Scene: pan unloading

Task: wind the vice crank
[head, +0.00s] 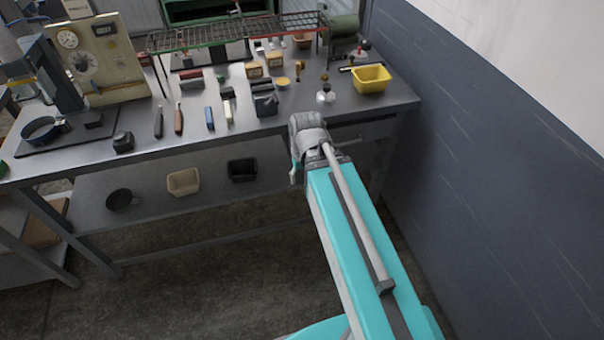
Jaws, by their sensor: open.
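I cannot make out the vice or its crank for sure. A small dark fitting (357,66) with a bar and a reddish part stands at the back right of the bench, behind the yellow bin; it is too small to tell whether it is the vice. My arm reaches up from the bottom of the picture, its wrist in front of the bench's right front edge. The wrist hides part of that edge. My gripper's fingers do not show, and I see nothing held.
The grey bench (160,147) carries a yellow bin (370,78), several hand tools, a dark block (266,104), a small pale round item (325,96) and a wire rack (215,38). A gauge panel (95,55) stands at left. A wall (500,150) closes the right side.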

